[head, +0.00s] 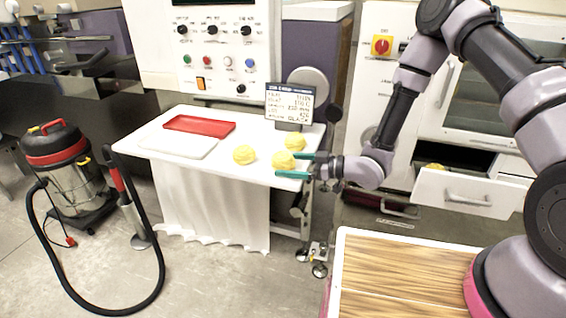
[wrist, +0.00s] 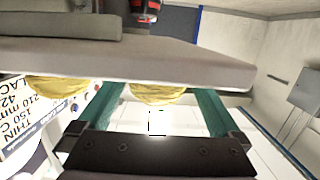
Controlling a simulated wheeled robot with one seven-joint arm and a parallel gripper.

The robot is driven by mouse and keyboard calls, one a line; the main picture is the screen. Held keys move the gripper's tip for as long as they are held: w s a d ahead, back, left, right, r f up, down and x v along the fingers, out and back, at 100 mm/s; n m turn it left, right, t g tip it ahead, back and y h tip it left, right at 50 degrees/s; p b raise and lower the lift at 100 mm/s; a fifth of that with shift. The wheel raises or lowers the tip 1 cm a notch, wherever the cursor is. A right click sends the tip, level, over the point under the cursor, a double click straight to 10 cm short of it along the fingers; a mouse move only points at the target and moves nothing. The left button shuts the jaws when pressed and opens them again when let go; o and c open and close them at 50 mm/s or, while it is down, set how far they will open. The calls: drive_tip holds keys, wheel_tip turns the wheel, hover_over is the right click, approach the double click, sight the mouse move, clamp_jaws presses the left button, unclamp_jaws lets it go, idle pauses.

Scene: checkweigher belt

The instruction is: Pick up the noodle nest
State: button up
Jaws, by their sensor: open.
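Several yellow noodle nests are in view. In the head view, one nest (head: 284,160) lies near the right end of the white table, between the green fingers of my gripper (head: 291,165). A second nest (head: 295,142) is just behind it and a third (head: 244,154) lies to its left. In the wrist view, a nest (wrist: 158,95) shows between the open green fingers of my gripper (wrist: 155,98), partly hidden by a pale slab. Another nest (wrist: 58,88) is outside the left finger. I cannot tell whether either finger touches the nest.
The white table (head: 150,141) also holds a red tray (head: 200,125) and a pale board (head: 180,146). A display sign (head: 290,104) stands close behind the nests. An open drawer (head: 466,193) is to the right, with something yellow inside. A vacuum cleaner (head: 75,172) stands at left.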

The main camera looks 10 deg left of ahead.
sight(273, 166)
drive_tip(key=a, duration=0.5)
drive_tip(key=shift+w+f, duration=0.2)
drive_tip(key=shift+w, duration=0.15)
drive_tip(key=c, duration=1.1)
drive_tip(key=shift+r, duration=0.15)
